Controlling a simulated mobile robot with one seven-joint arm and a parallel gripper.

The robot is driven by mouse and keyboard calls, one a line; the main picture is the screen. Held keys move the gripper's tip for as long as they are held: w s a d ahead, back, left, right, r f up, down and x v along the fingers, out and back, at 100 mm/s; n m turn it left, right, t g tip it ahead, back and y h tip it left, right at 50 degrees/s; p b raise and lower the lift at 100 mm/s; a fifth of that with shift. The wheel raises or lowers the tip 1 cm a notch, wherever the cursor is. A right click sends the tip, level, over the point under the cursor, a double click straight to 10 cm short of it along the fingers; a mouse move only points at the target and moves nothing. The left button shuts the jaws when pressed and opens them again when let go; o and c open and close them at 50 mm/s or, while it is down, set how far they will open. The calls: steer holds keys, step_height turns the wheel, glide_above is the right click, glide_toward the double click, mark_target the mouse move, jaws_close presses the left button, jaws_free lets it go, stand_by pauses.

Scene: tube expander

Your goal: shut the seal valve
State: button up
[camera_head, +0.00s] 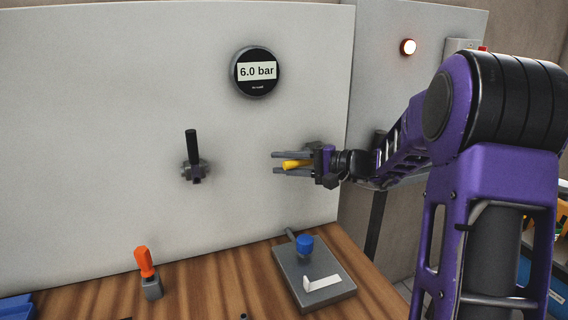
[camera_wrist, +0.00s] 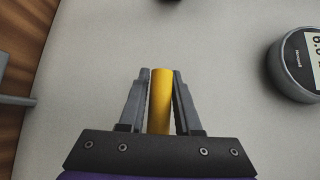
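A valve with a yellow lever handle (camera_head: 297,164) is on the pale upright panel (camera_head: 120,110), and the handle lies about level. My gripper (camera_head: 280,163) is around this handle, one finger above and one below. In the wrist view the yellow handle (camera_wrist: 160,100) lies between the two fingers (camera_wrist: 161,75). Only thin gaps show there, and I cannot tell whether the fingers touch it. The valve's body is hidden by my gripper. A second valve with a black lever (camera_head: 193,147) pointing up is to the left. No label shows which is the seal valve.
A round gauge (camera_head: 255,71) reading 6.0 bar is above; its edge also shows in the wrist view (camera_wrist: 298,65). On the wooden bench (camera_head: 215,285) are an orange-handled tool (camera_head: 146,263) and a grey block with a blue knob (camera_head: 304,245).

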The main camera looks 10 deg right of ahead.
jaws_close()
stand_by(1.1)
